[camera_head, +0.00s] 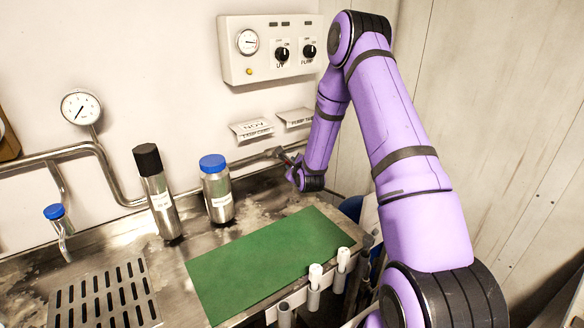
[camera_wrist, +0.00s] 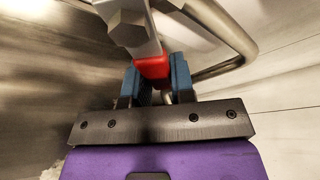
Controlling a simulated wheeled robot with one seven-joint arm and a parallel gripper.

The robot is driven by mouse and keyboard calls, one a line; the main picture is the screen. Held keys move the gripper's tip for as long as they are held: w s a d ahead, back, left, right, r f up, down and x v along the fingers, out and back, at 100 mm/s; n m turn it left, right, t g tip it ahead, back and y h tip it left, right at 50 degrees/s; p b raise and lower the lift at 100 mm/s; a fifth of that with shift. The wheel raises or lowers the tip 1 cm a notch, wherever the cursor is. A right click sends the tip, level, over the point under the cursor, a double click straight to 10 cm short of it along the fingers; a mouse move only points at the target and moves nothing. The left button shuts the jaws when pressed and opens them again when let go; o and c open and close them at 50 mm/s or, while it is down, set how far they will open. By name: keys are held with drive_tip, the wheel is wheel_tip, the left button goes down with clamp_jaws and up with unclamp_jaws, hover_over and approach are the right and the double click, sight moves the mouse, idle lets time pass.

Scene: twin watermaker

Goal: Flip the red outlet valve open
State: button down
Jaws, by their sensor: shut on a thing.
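In the wrist view, my gripper (camera_wrist: 157,85) has its two blue fingers on either side of the red valve handle (camera_wrist: 153,67) and is shut on it. The metal valve body with a hex nut (camera_wrist: 127,28) shows just above the handle, and a bent steel pipe (camera_wrist: 232,30) runs to the right. In the head view, my gripper (camera_head: 289,166) is at the pipe along the back wall, above the right end of the counter. The handle is too small and too covered there to make out. I cannot tell how far it is turned.
A control panel (camera_head: 268,48) with gauge and knobs hangs above. A blue-capped bottle (camera_head: 217,190) and a black-capped bottle (camera_head: 158,195) stand left on the counter. A green mat (camera_head: 262,262) lies in front, with white-capped tubes (camera_head: 315,275) in a rack at its edge.

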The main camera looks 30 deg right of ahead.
sight(295, 147)
drive_tip(key=r+n, duration=0.1)
drive_tip(key=d+r+n+t+h, duration=0.1)
drive_tip(key=n, duration=0.1)
drive_tip(key=shift+d+h, duration=0.15)
drive_tip(key=shift+h, duration=0.15)
drive_tip(key=shift+d+r+n+t+h, duration=0.1)
drive_tip(key=shift+r+n+t+h, duration=0.2)
drive_tip(key=shift+r+n, duration=0.55)
drive_tip(key=shift+d+r+n+t+h, duration=0.15)
drive_tip(key=shift+r+n+t, duration=0.3)
drive_tip(key=shift+n, duration=0.7)
drive_tip(key=c, duration=1)
unclamp_jaws()
drive_tip(key=shift+o, duration=0.2)
drive_tip(key=v, duration=1)
drive_tip(key=shift+s+a, duration=0.2)
drive_tip(key=shift+s, duration=0.15)
